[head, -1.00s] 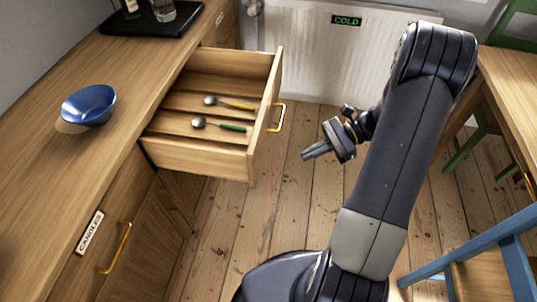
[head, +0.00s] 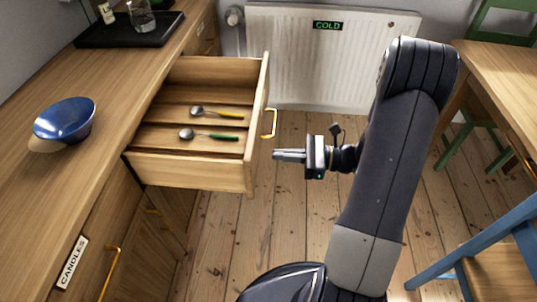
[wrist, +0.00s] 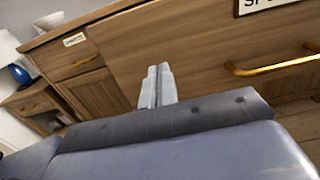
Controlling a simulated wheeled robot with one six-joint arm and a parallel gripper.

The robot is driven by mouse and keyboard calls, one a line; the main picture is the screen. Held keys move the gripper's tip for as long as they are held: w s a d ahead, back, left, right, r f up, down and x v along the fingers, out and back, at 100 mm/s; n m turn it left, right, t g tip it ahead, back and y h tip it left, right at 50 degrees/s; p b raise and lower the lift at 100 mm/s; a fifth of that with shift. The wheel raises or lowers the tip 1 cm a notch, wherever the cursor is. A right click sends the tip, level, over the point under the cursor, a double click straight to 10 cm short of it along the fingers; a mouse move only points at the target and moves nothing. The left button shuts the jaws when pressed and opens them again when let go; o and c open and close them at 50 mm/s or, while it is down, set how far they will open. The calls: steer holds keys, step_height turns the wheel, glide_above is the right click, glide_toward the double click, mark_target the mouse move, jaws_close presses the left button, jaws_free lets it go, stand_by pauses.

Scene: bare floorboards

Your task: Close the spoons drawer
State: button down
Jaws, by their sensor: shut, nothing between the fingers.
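The spoons drawer (head: 190,172) stands pulled out from the wooden counter in the head view. Two spoons lie in it, one with a yellow handle (head: 217,113) and one with a green handle (head: 209,136). Its brass handle (head: 270,123) is on the front, facing right. My gripper (head: 275,155) is shut and empty, pointing left at the drawer front, a little to its right and nearer than the handle. In the wrist view my shut fingers (wrist: 158,85) point at the drawer front (wrist: 190,50), with its handle (wrist: 270,66) to the right. Contact cannot be told.
A blue bowl (head: 65,121) and a black tray (head: 130,28) with a glass stand on the counter. A candles drawer (head: 88,265) is below at left. A radiator (head: 300,65) is behind. A blue chair (head: 490,250) and a table (head: 510,75) are at right.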

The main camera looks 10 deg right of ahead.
mark_target(256, 153)
steer(key=shift+b+x, duration=0.3)
steer(key=shift+x, duration=1.7)
steer(key=shift+a, duration=0.1)
steer(key=x, duration=3)
steer(key=shift+a+f+b, duration=0.1)
steer(key=shift+f+b, duration=0.1)
steer(key=shift+b, duration=0.2)
steer(key=shift+w+a, duration=0.2)
steer(key=shift+a, duration=0.25)
steer(key=shift+a+r, duration=0.1)
steer(key=shift+r, duration=0.15)
